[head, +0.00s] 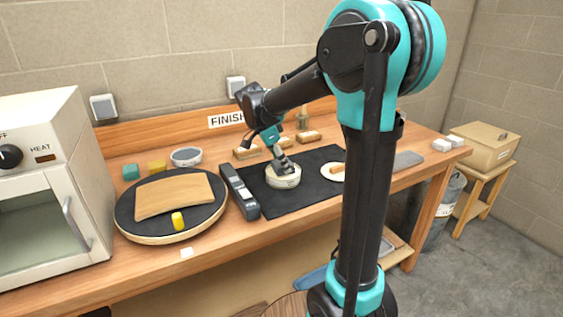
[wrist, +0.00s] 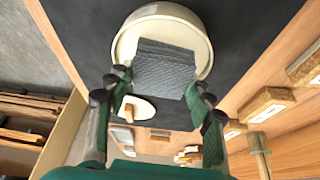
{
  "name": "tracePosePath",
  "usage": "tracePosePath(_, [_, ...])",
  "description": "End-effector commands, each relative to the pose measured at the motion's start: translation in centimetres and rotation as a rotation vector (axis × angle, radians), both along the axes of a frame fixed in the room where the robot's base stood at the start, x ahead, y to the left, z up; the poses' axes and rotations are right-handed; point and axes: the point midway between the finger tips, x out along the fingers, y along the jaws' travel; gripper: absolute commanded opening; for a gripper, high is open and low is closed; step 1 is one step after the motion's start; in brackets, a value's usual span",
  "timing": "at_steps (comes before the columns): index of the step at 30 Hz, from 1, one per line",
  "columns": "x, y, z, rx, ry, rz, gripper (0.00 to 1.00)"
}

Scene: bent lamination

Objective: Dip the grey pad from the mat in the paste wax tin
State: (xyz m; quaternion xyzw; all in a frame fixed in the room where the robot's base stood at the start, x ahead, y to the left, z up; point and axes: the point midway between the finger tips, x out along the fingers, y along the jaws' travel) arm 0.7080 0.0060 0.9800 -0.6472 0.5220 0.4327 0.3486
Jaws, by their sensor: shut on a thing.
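My gripper (wrist: 164,84) is shut on a grey, ribbed pad (wrist: 165,66) in the wrist view, one finger on each side of it. The round cream tin (wrist: 198,32) lies behind the pad there, and the pad overlaps its opening. I cannot tell whether the pad touches the wax. In the head view the tin (head: 284,182) stands upright on the black mat (head: 262,203), and my gripper (head: 283,165) points down at its top. The pad is hard to make out there.
A pale disc (head: 325,175) with a small orange-brown piece lies right of the tin. A dark grey tool (head: 238,192) lies at the mat's left edge, beside a round turntable (head: 130,225) bearing a curved wooden panel (head: 173,194). Wood-backed brushes (head: 308,136) lie behind the mat.

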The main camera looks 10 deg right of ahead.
Motion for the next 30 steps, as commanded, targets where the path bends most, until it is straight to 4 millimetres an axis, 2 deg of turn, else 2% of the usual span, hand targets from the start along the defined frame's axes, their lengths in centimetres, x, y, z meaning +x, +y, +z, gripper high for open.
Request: tracePosePath(30, [0.01,0.00,-0.73,0.000,0.000,0.000,0.29])
